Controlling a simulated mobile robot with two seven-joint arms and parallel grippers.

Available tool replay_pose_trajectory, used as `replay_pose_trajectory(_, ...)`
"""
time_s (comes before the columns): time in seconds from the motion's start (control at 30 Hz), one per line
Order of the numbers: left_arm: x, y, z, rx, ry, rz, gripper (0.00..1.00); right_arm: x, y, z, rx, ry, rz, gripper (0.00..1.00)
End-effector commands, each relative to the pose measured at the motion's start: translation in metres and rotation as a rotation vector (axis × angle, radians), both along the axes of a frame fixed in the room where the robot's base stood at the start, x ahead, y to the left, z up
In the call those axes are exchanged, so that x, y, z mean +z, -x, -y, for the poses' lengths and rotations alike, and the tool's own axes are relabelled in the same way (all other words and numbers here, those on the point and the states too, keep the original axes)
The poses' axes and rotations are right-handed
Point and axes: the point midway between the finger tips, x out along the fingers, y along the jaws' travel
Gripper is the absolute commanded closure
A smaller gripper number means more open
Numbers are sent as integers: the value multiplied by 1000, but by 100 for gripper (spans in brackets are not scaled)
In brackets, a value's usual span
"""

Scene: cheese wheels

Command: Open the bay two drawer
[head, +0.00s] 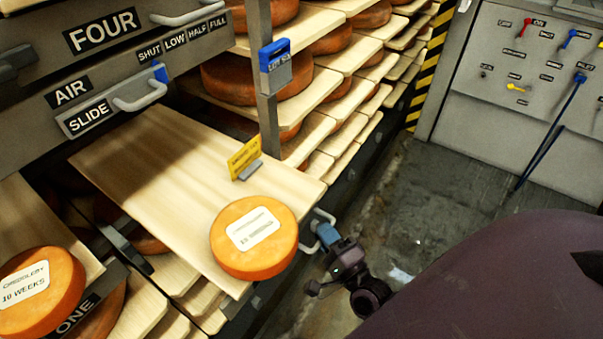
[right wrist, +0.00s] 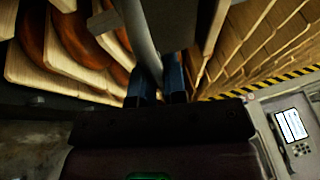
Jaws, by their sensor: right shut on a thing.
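A pale wooden drawer board (head: 140,170) sticks out from the rack. An orange cheese wheel (head: 228,258) with a white label lies at its front end. A yellow tag (head: 244,157) stands on its right edge. A grey bar handle (head: 322,214) is at the board's front right corner. My right gripper (head: 323,235), with blue fingers, is shut on this handle. In the right wrist view the handle bar (right wrist: 144,45) runs between the two fingers (right wrist: 158,82). No "two" label is readable. My left gripper is not in view.
Panels marked FOUR (head: 103,31) and SLIDE (head: 89,116) are at upper left. Another cheese wheel (head: 41,291) sits lower left, near the ONE label (head: 77,314). Racks of cheese run back along a narrow floor (head: 440,190). A grey control panel (head: 540,90) stands at the right.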

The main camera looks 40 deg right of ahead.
Motion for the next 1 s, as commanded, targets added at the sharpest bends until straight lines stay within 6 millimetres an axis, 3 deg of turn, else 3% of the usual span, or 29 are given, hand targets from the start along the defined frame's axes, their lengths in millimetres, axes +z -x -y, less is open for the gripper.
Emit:
replay_pose_trajectory(0.1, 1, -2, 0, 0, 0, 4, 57, 0, 18, 6, 1, 0, -1, 100)
replay_pose_trajectory(0.3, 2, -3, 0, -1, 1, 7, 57, 0, 35, 12, 1, -1, 0, 100)
replay_pose_trajectory(0.8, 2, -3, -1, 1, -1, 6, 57, 0, 41, 15, 0, 0, 0, 100)
replay_pose_trajectory(0.83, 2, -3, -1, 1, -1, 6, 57, 0, 41, 15, 0, 0, 0, 83)
replay_pose_trajectory(0.97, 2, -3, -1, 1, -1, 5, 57, 0, 41, 15, 0, 0, 0, 63)
replay_pose_trajectory(1.0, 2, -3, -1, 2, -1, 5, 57, 0, 41, 15, 0, 0, 0, 63)
